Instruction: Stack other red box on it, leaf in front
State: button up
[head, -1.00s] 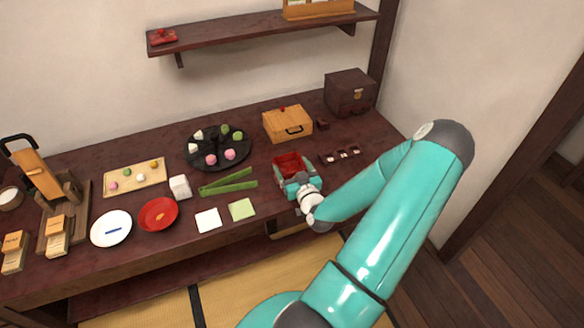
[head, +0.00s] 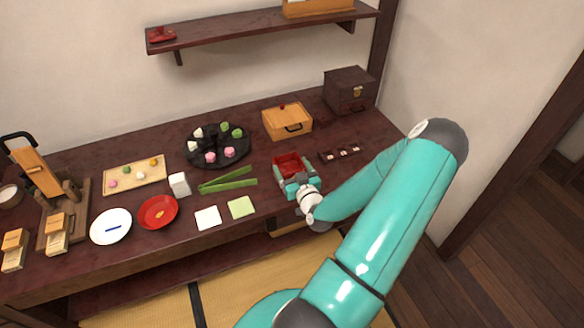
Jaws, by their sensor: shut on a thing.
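A red open-topped box (head: 288,162) is near the right part of the dark table. My gripper (head: 293,179) is at its near side, with its jaws shut on the red box. My gripper hides the box's near and lower parts, so I cannot tell whether it rests on the table or on another box. I cannot make out a second red box on the table.
A wooden box (head: 287,121) and a dark chest (head: 350,91) stand behind. A black plate (head: 190,151) with sweets, a red plate (head: 158,225), a white square (head: 208,218) and a green square (head: 241,208) lie leftward. A dark strip tray (head: 325,157) is right of the red box.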

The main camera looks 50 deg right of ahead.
jog(key=shift+f, duration=0.15)
jog(key=o, duration=0.9)
jog(key=shift+s, duration=0.1)
jog(key=v, duration=1.3)
jog(key=shift+s+a, duration=0.15)
jog(key=shift+s, duration=0.1)
